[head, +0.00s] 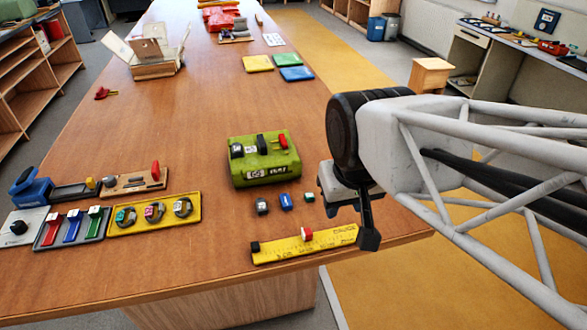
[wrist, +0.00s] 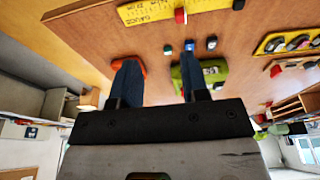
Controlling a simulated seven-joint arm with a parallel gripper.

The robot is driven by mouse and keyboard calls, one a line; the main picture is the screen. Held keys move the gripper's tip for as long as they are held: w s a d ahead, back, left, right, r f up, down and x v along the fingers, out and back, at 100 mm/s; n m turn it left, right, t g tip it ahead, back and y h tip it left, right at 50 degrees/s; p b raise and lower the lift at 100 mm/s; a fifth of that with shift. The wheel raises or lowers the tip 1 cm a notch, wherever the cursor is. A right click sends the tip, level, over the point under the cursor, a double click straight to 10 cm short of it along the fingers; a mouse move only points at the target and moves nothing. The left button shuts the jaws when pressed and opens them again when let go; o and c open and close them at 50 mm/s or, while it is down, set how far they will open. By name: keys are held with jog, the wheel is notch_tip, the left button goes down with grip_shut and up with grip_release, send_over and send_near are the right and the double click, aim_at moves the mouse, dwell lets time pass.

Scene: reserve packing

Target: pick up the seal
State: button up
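I cannot tell for sure which thing is the seal. Three small pieces stand in a row on the table: a dark one (head: 262,206), a blue one (head: 286,201) and a small green-topped one (head: 309,197). Behind them is a green case (head: 265,172) with black and red pieces on top. My gripper (head: 350,218) is above the table's right side, to the right of the small pieces. In the wrist view, my gripper (wrist: 158,62) has its two fingers apart with nothing between them. An orange-red thing (wrist: 127,66) shows partly behind one finger; the arm hides that area in the head view.
A yellow gauge (head: 280,250) with a red block lies near the front edge. At left are a yellow tray (head: 125,229) with ring-like pieces and a grey tray (head: 50,243) with red, blue and green tags. An open wooden box (head: 155,70) stands farther back. The middle-left table is mostly clear.

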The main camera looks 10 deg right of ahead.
jog(key=shift+o, duration=0.9)
jog(key=m+g, duration=0.3)
jog(key=m, duration=1.4)
send_over(308, 196)
jog(key=f, duration=1.1)
jog(key=shift+s, duration=0.2)
jog(key=shift+w+f+m, duration=0.2)
jog(key=shift+m, duration=0.2)
jog(key=shift+f, duration=1.3)
